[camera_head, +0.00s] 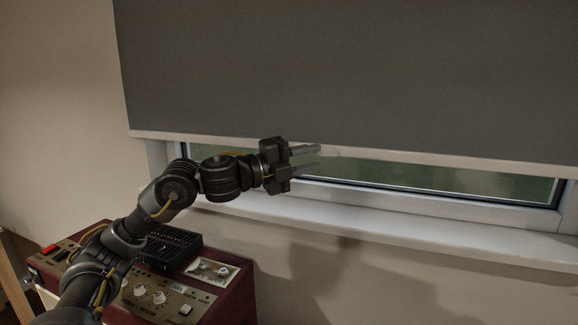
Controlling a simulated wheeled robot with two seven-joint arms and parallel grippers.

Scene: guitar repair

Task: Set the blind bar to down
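The blind bar (430,158) is the pale strip along the bottom edge of the grey blind (350,70). It runs across the window, and a low band of dark glass shows beneath it. My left gripper (318,158) reaches in from the left at the bar's height. Its two fingers are spread apart and point right, the upper one overlapping the bar and the lower one below it. I cannot tell whether either finger touches the bar. No object shows between the fingers. My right gripper is not in view.
The white window sill (400,230) juts out below the glass. A dark red amplifier-like box (235,300) with knobs stands at lower left, under my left arm, with a black slotted unit (172,247) on top. The wall below the sill at right is clear.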

